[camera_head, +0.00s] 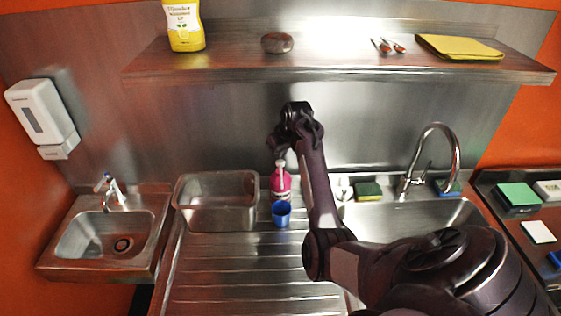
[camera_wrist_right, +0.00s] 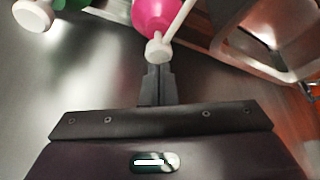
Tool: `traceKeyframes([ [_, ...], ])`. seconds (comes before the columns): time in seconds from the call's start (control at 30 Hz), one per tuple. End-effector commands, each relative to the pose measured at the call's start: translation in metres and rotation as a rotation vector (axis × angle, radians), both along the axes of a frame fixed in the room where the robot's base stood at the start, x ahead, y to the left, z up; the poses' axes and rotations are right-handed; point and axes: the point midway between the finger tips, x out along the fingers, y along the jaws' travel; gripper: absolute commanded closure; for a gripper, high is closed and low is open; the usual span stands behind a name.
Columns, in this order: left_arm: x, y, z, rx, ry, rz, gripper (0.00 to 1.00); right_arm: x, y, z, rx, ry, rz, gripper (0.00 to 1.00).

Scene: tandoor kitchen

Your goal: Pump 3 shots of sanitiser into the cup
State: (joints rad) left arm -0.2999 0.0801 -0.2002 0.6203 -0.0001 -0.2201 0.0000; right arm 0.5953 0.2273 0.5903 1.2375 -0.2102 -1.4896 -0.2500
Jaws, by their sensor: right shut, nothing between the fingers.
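The pink sanitiser bottle (camera_head: 281,184) with a white pump stands on the steel drainboard. The blue cup (camera_head: 282,213) stands upright just in front of it. My right gripper (camera_head: 281,156) is above the bottle, pointing down at its pump. In the right wrist view the gripper (camera_wrist_right: 157,70) is shut and empty, its fingertips at the white pump head (camera_wrist_right: 158,47). I cannot tell whether they touch it. The pink bottle (camera_wrist_right: 155,14) shows beyond the pump. The cup's inside is too small to make out. My left gripper is out of view.
A steel tub (camera_head: 216,203) stands left of the bottle. A sponge (camera_head: 369,191) and the sink tap (camera_head: 430,160) are to the right. A shelf (camera_head: 340,66) runs above at the back. The ribbed drainboard in front (camera_head: 240,275) is clear.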

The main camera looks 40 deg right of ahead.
Motion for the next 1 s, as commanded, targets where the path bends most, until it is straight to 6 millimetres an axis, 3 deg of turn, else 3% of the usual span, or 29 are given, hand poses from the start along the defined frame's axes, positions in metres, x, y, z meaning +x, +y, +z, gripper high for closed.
traceKeyframes([
  [0.63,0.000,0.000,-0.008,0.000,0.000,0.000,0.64,-0.001,0.001,-0.026,0.002,0.005,0.000,1.00],
  [1.0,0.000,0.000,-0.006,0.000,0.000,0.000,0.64,-0.001,0.001,-0.023,0.004,0.007,0.001,1.00],
])
